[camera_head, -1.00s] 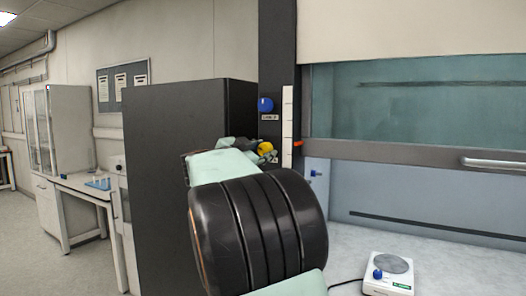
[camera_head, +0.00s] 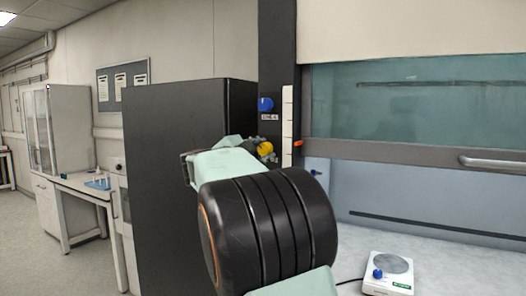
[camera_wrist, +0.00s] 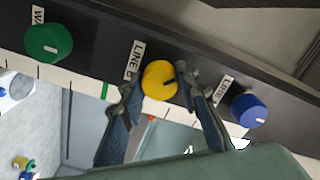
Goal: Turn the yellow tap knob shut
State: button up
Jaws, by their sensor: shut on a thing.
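The yellow tap knob (camera_head: 265,149) is on the dark upright post beside the fume hood.
A blue knob (camera_head: 265,104) is above the yellow one on the post. The wrist view shows a green knob (camera_wrist: 49,42) and a blue knob (camera_wrist: 248,110) on either side. A white hotplate (camera_head: 389,273) stands on the hood's worktop.

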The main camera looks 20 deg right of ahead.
jog(key=m+b, duration=0.1)
jog(key=m, duration=0.3)
jog(key=shift+f+m, duration=0.1)
jog(key=shift+m, duration=0.2)
jog(key=m+b, duration=0.2)
jog(key=m, duration=0.2)
jog(key=shift+m, duration=0.4)
jog(key=o, duration=1.2)
jog(key=shift+c, duration=0.2)
jog(key=v, duration=1.2)
